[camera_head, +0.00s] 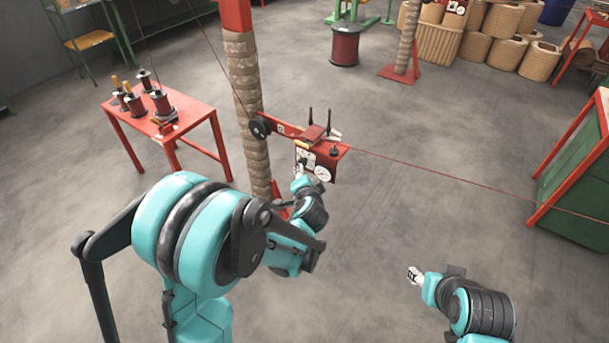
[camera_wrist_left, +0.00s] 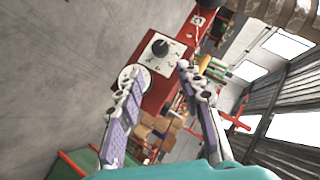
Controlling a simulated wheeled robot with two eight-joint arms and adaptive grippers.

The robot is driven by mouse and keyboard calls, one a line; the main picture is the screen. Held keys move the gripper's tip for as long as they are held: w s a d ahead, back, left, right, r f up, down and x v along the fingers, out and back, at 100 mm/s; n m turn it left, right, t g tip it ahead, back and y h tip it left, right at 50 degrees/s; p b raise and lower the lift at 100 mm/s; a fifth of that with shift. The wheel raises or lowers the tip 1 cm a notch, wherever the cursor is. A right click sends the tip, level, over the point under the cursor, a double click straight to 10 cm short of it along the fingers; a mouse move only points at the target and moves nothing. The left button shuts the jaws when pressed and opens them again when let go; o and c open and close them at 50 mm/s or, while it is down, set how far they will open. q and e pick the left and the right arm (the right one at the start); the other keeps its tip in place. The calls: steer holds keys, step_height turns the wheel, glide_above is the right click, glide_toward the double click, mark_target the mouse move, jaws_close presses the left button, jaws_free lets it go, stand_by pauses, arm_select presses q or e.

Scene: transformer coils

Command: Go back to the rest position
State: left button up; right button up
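My left arm reaches from the left to a red control box (camera_head: 327,165) on a stand near the wrapped post. My left gripper (camera_head: 302,167) is close in front of the box's dial panel. In the left wrist view the gripper (camera_wrist_left: 160,72) has its two fingers spread, with nothing between them. A black dial knob (camera_wrist_left: 160,47) on a white plate shows just beyond the fingertips, and I see no clear contact. A round white gauge (camera_wrist_left: 131,77) is partly behind one finger. My right gripper (camera_head: 414,275) is low at the right, over bare floor, too small to read its fingers.
A red table (camera_head: 190,112) with several spools stands at the left. A wrapped post (camera_head: 243,85) rises beside the control box. A thin wire (camera_head: 430,174) runs right toward a green-and-red frame (camera_head: 575,165). Floor between the box and the right arm is clear.

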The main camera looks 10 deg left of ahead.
arm_select(q)
steer(key=s+r+n+g+h, duration=0.1)
steer(key=s+n, duration=0.3)
steer(key=s, duration=0.9)
steer(key=s+a+r+n+g+h, duration=0.1)
steer(key=s+r+n+g, duration=0.3)
steer(key=s, duration=0.9)
steer(key=shift+s+a+r+h, duration=0.2)
steer(key=shift+s+h, duration=0.05)
steer(key=shift+h, duration=0.55)
